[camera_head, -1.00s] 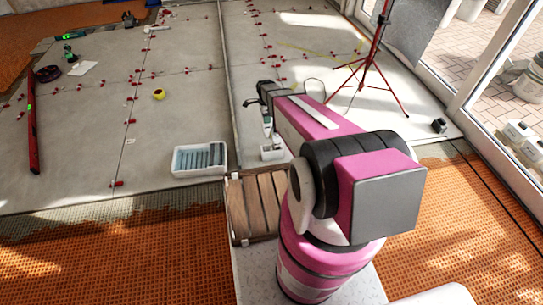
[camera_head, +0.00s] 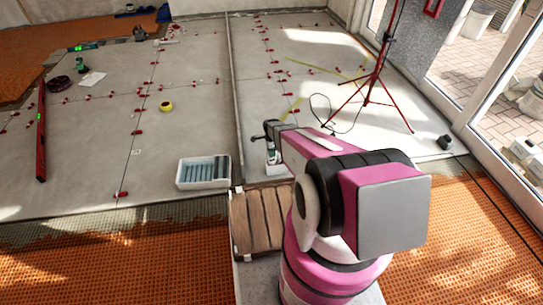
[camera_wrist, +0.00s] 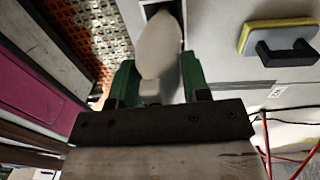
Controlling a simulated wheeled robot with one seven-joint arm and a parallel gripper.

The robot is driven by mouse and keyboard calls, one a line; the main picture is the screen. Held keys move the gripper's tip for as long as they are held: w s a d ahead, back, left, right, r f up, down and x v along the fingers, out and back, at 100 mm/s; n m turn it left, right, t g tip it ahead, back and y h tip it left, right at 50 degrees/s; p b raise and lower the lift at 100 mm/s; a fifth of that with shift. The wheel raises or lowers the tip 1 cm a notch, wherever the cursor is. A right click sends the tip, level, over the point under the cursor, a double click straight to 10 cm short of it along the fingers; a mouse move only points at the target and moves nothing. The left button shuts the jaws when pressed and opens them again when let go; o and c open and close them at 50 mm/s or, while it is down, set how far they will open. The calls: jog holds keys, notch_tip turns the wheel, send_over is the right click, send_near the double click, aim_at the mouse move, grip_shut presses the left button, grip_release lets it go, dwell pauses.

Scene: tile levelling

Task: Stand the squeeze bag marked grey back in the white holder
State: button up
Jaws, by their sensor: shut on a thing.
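My gripper (camera_wrist: 158,82) is shut on a pale squeeze bag (camera_wrist: 160,45), with its green fingers on either side of the bag in the wrist view. The bag's far end is at the dark opening of the white holder (camera_wrist: 145,3), at the top edge of that view. I cannot tell how deep it sits inside. In the head view the bag (camera_head: 271,155) looks upright below my gripper (camera_head: 271,138), over the holder (camera_head: 277,170), which my arm partly hides. The bag's marking cannot be read.
A white tray with grey bars (camera_head: 204,172) stands left of the holder. A wooden slatted platform (camera_head: 258,218) lies in front. A red tripod (camera_head: 374,88) stands behind right. A yellow-and-black float (camera_wrist: 280,38) shows in the wrist view. Red levelling clips dot the tiles.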

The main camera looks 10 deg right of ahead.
notch_tip(320, 180, down, 3)
jog(key=shift+f, duration=0.15)
jog(key=o, duration=1.1)
jog(key=shift+o, duration=0.2)
